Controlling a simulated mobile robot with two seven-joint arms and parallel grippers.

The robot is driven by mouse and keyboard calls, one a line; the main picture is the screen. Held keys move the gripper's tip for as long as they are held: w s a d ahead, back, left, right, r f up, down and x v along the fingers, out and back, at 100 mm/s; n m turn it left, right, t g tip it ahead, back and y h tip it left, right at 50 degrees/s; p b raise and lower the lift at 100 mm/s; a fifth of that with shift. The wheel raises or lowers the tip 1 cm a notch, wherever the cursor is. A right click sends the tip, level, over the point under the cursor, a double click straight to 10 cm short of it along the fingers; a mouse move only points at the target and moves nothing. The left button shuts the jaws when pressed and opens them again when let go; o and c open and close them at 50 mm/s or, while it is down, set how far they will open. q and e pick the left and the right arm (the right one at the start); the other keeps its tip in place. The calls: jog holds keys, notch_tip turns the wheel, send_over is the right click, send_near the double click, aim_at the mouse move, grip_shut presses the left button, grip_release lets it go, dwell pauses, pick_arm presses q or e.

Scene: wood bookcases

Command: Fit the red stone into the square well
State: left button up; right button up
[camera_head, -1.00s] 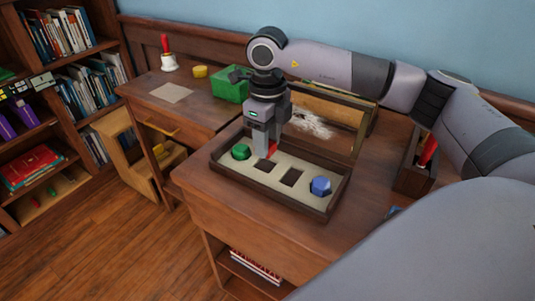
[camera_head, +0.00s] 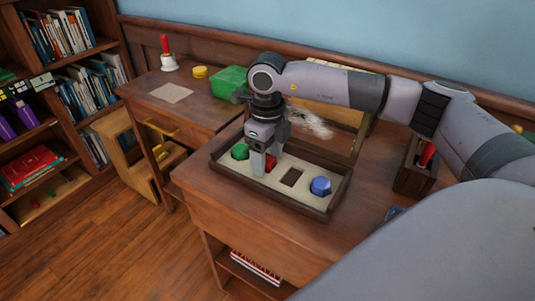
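The red stone (camera_head: 271,163) shows as a small red patch beside the fingertips of my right gripper (camera_head: 264,168); the near finger hides most of it. The gripper points down, low over the wooden tray (camera_head: 327,211), and appears shut on the stone. The fingers cover the well below them, so I cannot tell how far into it the stone sits. A dark four-sided well (camera_head: 291,177) to the right is empty. A green stone (camera_head: 240,152) sits at the tray's left end and a blue stone (camera_head: 320,186) at its right end. My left gripper is not in view.
The tray's raised lid (camera_head: 357,140) stands behind the gripper. A green box (camera_head: 229,82), a yellow round object (camera_head: 200,72) and a red-handled bell (camera_head: 168,55) stand on the desk at back left. A dark wooden holder (camera_head: 413,179) stands to the right.

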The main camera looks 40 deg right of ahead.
aim_at(267, 159)
jog(key=shift+r, duration=0.45)
notch_tip(267, 159, up, 12)
jog(key=shift+f, duration=0.25)
jog(key=shift+f, duration=0.1)
